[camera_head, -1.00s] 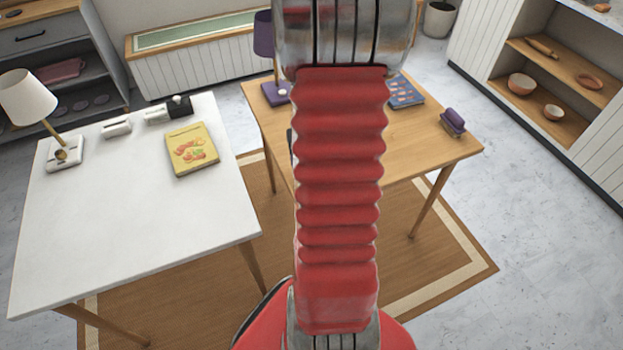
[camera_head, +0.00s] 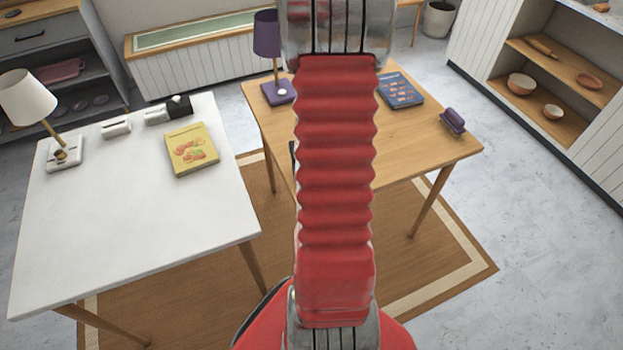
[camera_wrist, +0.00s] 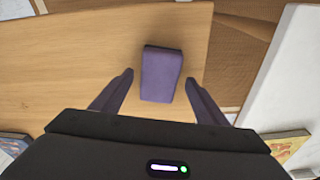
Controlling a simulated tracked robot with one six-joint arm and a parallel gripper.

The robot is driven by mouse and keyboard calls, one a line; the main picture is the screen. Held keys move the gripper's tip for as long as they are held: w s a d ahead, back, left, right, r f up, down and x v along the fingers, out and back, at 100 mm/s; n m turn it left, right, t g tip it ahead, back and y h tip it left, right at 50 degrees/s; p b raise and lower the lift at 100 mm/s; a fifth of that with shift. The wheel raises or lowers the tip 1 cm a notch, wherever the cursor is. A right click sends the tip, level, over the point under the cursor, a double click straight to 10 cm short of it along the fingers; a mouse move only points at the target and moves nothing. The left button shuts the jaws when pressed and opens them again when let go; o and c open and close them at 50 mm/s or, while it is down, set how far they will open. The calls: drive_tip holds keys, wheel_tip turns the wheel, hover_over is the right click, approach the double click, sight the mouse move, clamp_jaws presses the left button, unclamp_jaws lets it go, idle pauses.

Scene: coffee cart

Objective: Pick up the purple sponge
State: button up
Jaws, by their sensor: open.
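The purple sponge (camera_wrist: 161,74) lies on the wooden table in the wrist view, as a small dark purple block near a table edge. My gripper (camera_wrist: 159,78) is open, with one purple finger on each side of the sponge and a visible gap on both sides. The fingertips point toward the table. How far they are above the tabletop is hard to tell. In the head view my red arm hides this spot, and my gripper is not clearly seen there.
The wooden table (camera_head: 425,150) also holds a purple lamp (camera_head: 267,35), a blue book (camera_head: 401,91) and a purple object (camera_head: 453,121) near its right corner. A white table (camera_head: 130,220) with a yellow book (camera_head: 191,149) stands to the left, across a gap.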

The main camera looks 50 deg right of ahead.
drive_tip(key=shift+c, duration=0.7)
drive_tip(key=c, duration=1)
drive_tip(key=shift+r, duration=0.1)
wheel_tip(320, 180, up, 10)
idle(0.3)
